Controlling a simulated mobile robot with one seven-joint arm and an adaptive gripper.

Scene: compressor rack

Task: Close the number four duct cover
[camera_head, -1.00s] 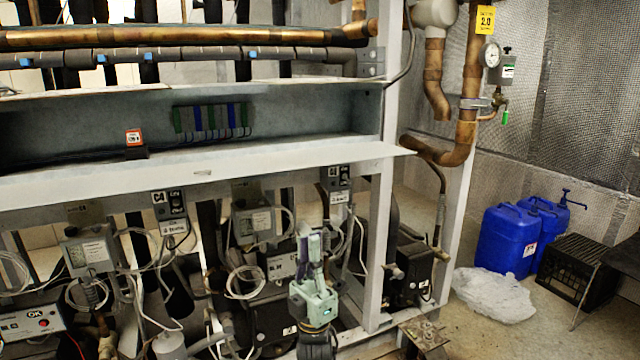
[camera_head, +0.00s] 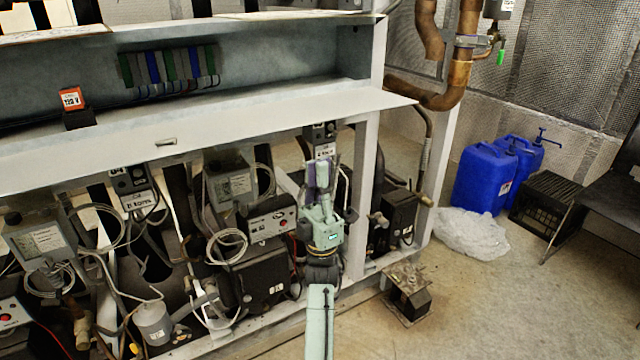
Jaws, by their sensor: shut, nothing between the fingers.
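A long grey wiring duct (camera_head: 285,55) runs across the top of the rack with its front open. Colored terminal blocks (camera_head: 170,68) show inside it. A pale metal cover (camera_head: 230,128) with a small latch (camera_head: 166,141) hangs outward and down along the duct's lower front edge, so the duct stands open. I see no number four on the cover itself. My gripper (camera_head: 321,172) is shut and empty, pointing up in front of the rack, below the cover's right part. Whether it touches anything behind it, I cannot tell.
Control boxes (camera_head: 232,186), looped cables and compressors (camera_head: 262,280) fill the rack below the cover. A white post (camera_head: 362,195) stands right of my gripper. Blue jugs (camera_head: 484,180), a plastic bag (camera_head: 470,232) and a black crate (camera_head: 545,203) lie right.

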